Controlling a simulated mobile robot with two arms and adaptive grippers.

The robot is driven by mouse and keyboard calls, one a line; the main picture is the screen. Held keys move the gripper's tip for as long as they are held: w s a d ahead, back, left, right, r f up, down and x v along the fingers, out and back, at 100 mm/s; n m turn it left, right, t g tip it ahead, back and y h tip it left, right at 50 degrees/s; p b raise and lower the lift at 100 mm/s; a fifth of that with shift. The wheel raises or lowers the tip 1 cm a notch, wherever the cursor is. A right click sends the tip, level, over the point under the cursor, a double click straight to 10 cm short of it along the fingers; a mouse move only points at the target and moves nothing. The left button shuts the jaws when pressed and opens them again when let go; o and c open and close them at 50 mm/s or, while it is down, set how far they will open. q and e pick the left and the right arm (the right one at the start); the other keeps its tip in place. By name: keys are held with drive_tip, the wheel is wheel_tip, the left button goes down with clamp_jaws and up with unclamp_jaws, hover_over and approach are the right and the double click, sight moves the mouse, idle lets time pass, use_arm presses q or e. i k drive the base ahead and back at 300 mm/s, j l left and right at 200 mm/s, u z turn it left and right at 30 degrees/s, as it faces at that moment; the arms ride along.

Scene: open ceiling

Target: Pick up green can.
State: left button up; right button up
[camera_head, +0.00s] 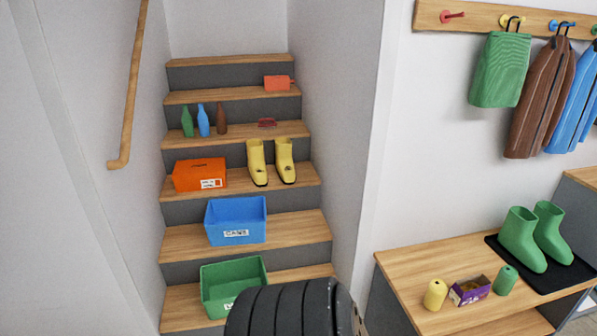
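The green can (505,280) stands upright on the wooden bench (405,270) at the lower right. It is just right of a small purple box (470,291) and close to the left side of a dark mat. A yellow can (435,294) stands on the other side of the box. Neither of my grippers shows in the head view, so their place relative to the can cannot be seen.
Green boots (522,240) stand on the dark mat (568,277) behind the can. Stairs at left hold a green crate (235,284), blue crate (236,220), orange box (199,175), yellow boots (258,163) and bottles. Jackets hang above the bench. A dark ribbed shape fills the bottom centre.

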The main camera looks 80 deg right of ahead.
sight(506, 276)
drive_tip(key=z, duration=4.25)
